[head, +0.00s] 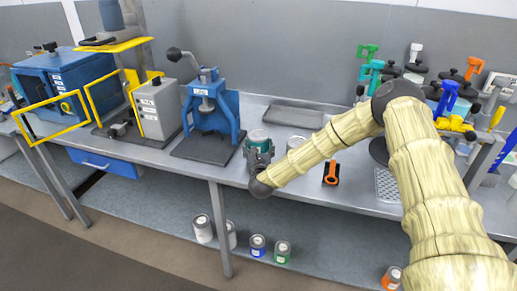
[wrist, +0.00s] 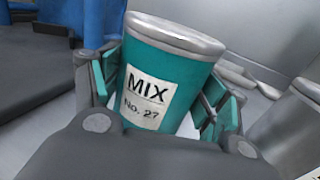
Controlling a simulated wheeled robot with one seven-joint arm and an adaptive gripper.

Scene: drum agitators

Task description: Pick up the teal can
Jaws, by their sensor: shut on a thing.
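The teal can (wrist: 160,75) has a silver rim and a white label reading "MIX No. 27". It stands between the two fingers of my gripper (wrist: 160,105) in the wrist view and looks tilted there. In the head view the teal can (head: 259,139) is at the front part of the bench, with my gripper (head: 258,154) shut around it from the near side. My gripper hides its lower part, so I cannot tell whether it touches the bench top.
A silver can (head: 296,143) stands close to the right; it also shows in the wrist view (wrist: 292,125). A blue press (head: 210,108) stands to the left, a grey tray (head: 293,115) behind. Several cans sit on the lower shelf (head: 330,235).

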